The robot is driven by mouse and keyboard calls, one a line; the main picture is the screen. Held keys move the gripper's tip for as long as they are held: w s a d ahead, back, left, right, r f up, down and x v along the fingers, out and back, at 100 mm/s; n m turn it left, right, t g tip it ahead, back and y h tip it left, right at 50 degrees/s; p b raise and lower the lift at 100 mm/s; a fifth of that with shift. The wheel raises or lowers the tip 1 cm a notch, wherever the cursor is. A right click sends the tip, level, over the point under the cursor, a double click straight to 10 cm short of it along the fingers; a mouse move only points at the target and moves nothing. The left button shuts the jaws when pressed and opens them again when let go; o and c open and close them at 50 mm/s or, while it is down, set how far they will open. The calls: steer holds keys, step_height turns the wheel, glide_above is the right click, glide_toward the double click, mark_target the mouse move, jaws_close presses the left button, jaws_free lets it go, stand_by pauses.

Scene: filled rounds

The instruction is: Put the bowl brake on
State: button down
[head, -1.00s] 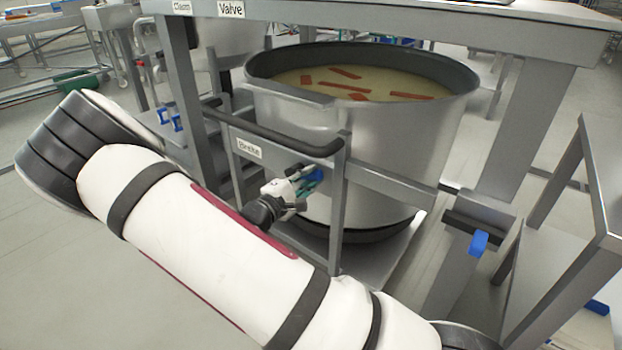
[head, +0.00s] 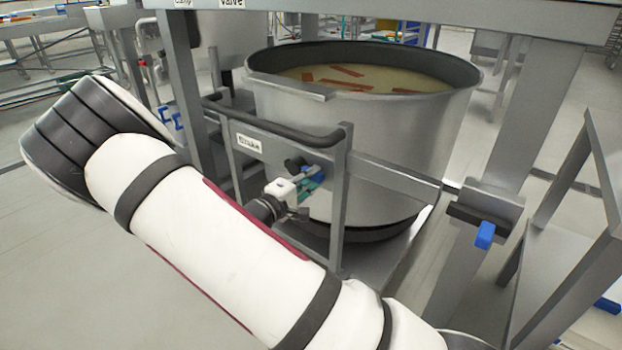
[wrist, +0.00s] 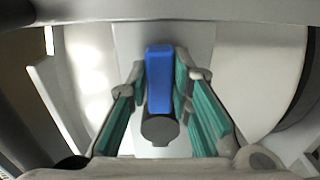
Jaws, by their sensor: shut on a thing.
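The large steel bowl (head: 400,125) stands in a grey frame. A plate marked as the brake (head: 248,144) is on that frame, left of the bowl. The blue brake lever (head: 319,170) sits at the frame's upright, below the black rail. My gripper (head: 313,182) is at this lever, partly hidden by the upright. In the wrist view the blue lever (wrist: 159,78) points up from a dark round pivot (wrist: 160,130). The green-padded fingers of my gripper (wrist: 160,85) stand on both sides of it, shut on it. Exact contact is hard to see.
The bowl holds pale liquid with several reddish strips. A black rail (head: 280,131) runs above my gripper. Another blue handle (head: 485,236) is on a bracket at the right. A grey stand (head: 580,200) is at the right edge. Floor is open at lower left.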

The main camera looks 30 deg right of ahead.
steer(key=c, duration=1.4)
jaws_free()
steer(key=shift+c, duration=0.2)
steer(key=shift+a, duration=0.1)
steer(key=v, duration=1.1)
steer(key=shift+s+a, duration=0.15)
steer(key=shift+a, duration=0.25)
